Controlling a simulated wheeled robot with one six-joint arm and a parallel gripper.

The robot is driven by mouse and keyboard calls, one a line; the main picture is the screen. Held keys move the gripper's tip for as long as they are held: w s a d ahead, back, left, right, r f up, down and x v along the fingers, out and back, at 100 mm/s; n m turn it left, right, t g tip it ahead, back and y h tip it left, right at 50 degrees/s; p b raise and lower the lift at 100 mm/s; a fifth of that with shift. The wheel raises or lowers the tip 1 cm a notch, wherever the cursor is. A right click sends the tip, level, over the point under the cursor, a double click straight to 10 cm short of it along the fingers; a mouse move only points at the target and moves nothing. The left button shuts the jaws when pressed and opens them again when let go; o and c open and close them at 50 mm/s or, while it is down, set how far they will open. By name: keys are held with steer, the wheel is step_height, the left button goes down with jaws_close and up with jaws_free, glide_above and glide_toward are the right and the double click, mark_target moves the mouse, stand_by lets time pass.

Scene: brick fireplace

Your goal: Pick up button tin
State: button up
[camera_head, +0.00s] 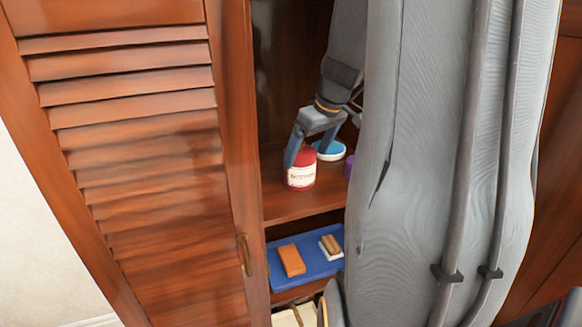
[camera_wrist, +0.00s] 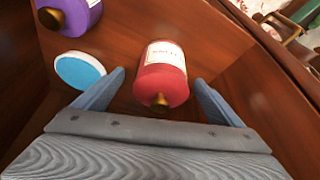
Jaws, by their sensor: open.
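A low round tin with a blue top and white side (camera_head: 329,150) stands on the upper cabinet shelf; it also shows in the wrist view (camera_wrist: 80,71). I see no readable name on it. A red container with a white label (camera_head: 301,172) stands close by, nearer the shelf's front, and its label is too small to read. My gripper (camera_head: 321,146) is open. In the wrist view my gripper (camera_wrist: 159,78) has its fingers on either side of the red container (camera_wrist: 162,78), with no clear contact. The blue-topped tin lies outside the left finger.
A purple container (camera_wrist: 70,14) stands beside the tin, mostly hidden by my arm in the head view. A louvred door (camera_head: 140,150) stands at the left. A lower shelf holds a blue tray (camera_head: 316,268) with an orange block (camera_head: 291,260) and small items.

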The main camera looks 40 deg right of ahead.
mark_target(300, 170)
steer(key=shift+w+f, duration=0.15)
steer(key=shift+f, duration=0.2)
steer(key=shift+a+p+x, duration=0.15)
steer(key=shift+p+x, duration=0.15)
steer(key=shift+x, duration=0.4)
steer(key=shift+a+p+x, duration=0.1)
steer(key=shift+p+x, duration=0.15)
steer(key=shift+x, duration=0.5)
steer(key=shift+p+x, duration=0.55)
steer(key=shift+x, duration=1.45)
steer(key=shift+d, duration=0.1)
steer(key=c, duration=1.3)
steer(key=shift+r, duration=0.1)
